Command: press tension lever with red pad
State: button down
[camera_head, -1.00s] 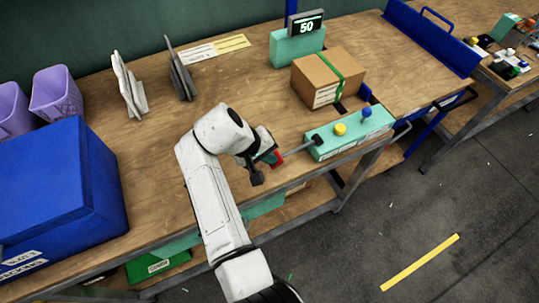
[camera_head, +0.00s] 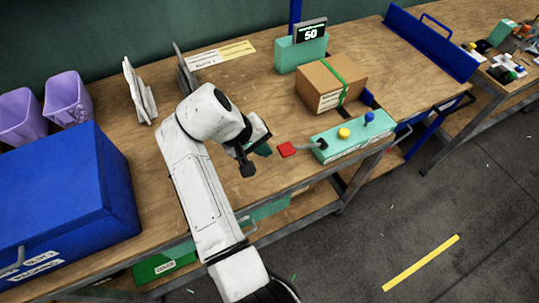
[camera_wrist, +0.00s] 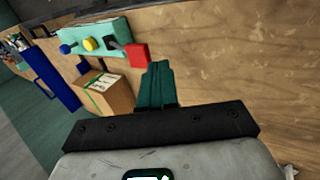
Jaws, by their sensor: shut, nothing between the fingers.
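The tension lever ends in a red pad (camera_head: 287,149) and joins the left end of a teal control box (camera_head: 352,136) at the table's front edge. In the wrist view the red pad (camera_wrist: 137,55) is up and to the left of my fingers. My gripper (camera_head: 264,149) is shut and empty, just left of the red pad in the head view. A small gap shows between them. In the wrist view my gripper (camera_wrist: 157,70) has its teal fingers together over bare wood.
A yellow knob (camera_head: 344,133) and a blue knob (camera_head: 369,117) stand on the control box. A cardboard box (camera_head: 325,88) with a green strap is behind it. A teal display (camera_head: 302,45) reads 50. A blue bin (camera_head: 60,200) is at left.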

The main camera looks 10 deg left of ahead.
jog(key=v, duration=0.4)
jog(key=shift+a+r, duration=0.15)
jog(key=shift+r, duration=0.15)
dwell(1.9)
